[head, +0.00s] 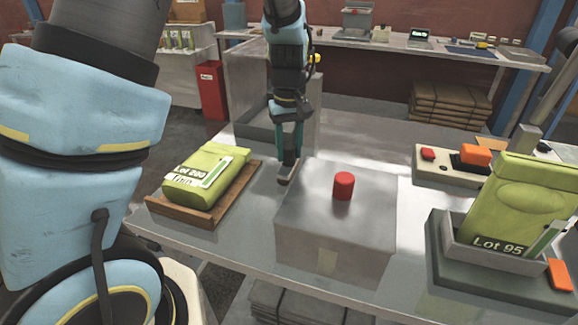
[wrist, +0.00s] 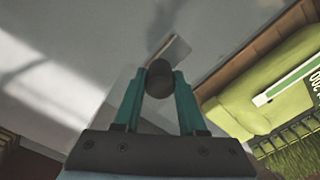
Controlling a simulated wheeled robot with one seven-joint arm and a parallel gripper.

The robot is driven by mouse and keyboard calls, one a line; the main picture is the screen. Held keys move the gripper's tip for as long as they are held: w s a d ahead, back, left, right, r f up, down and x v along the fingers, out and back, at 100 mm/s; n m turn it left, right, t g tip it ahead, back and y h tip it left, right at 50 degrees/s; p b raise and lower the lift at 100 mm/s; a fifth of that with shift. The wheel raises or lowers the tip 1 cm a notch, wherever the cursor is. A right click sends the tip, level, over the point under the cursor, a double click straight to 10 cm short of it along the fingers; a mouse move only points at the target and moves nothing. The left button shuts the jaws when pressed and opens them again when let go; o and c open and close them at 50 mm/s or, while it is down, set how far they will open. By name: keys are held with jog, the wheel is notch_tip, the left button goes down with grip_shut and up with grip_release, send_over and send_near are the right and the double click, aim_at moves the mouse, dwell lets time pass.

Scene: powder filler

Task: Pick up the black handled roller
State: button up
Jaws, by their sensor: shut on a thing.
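My gripper (head: 289,148), with teal fingers, points down over the table, just behind the left back corner of a metal box. It is shut on the black handled roller (head: 289,162), whose dark handle shows below the fingertips with a grey end under it. In the wrist view, the handle's round dark end (wrist: 159,80) sits between the two fingers (wrist: 158,95), and a pale grey part sticks out beyond it. Whether the roller touches the table I cannot tell.
A metal box (head: 330,245) with a red knob (head: 344,186) stands just right of the roller. A green bag (head: 205,180) lies on a wooden tray (head: 187,212) to the left. Another green bag (head: 520,205) stands in a grey holder at right. Table behind the box is mostly clear.

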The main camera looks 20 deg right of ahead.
grip_shut()
dwell(0.8)
notch_tip(320, 180, up, 10)
jog(key=shift+r+b, duration=0.1)
jog(key=shift+b, duration=0.95)
jog(key=shift+o, duration=1.4)
grip_release()
grip_shut()
